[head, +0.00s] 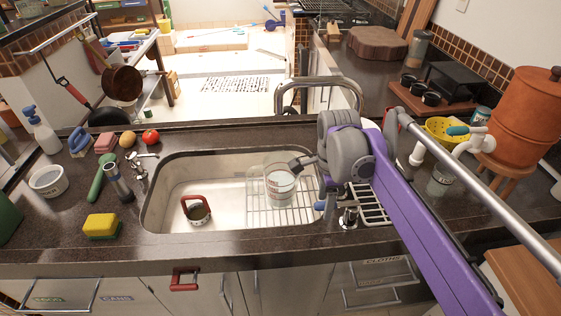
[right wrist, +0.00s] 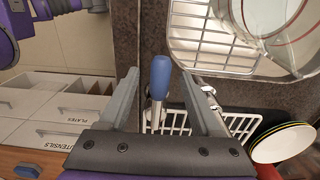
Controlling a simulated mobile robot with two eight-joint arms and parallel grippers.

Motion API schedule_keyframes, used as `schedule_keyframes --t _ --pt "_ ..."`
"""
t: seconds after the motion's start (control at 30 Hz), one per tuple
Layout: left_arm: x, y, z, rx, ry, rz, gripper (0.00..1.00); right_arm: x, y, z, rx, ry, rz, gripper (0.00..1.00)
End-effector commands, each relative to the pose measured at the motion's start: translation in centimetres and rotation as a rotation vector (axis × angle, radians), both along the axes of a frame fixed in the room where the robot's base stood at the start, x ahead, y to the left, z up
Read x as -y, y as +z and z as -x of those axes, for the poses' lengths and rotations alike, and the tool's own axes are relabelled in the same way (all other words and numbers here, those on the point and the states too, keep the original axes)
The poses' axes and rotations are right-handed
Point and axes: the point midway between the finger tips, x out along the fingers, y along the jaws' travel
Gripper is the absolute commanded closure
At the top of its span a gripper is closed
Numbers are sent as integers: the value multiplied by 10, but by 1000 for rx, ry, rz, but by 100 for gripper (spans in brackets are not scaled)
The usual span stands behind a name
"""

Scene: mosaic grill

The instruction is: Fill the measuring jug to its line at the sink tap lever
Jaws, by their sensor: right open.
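The clear measuring jug (head: 279,186) with red markings stands over the wire grid on the right side of the sink (head: 170,215). Its rim also shows at the upper right of the right wrist view (right wrist: 247,12). I cannot tell its water level. The blue-tipped tap lever (head: 319,206) is at the sink's right edge. In the right wrist view the lever (right wrist: 160,80) lies between the two spread fingers of my right gripper (right wrist: 159,95). The gripper is open, and I cannot tell whether it touches the lever. My left gripper is not in view.
A red-handled object (head: 196,209) lies in the sink's left part. A yellow sponge (head: 102,225), a white bowl (head: 48,181) and a tomato (head: 151,137) are on the left counter. A slatted rack (head: 372,207) is right of the lever. A yellow colander (head: 441,130) stands farther right.

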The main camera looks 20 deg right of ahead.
Motion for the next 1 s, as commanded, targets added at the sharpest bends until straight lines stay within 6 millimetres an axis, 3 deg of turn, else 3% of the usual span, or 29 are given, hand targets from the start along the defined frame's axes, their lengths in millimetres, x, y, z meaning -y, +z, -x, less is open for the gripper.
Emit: schedule_keyframes --t 0.27,0.8,1.0 --pt "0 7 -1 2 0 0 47 0 8 0 1 0 0 35" --pt "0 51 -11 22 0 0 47 0 63 0 1 0 0 35" --pt "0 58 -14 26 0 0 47 0 72 0 0 0 0 35"
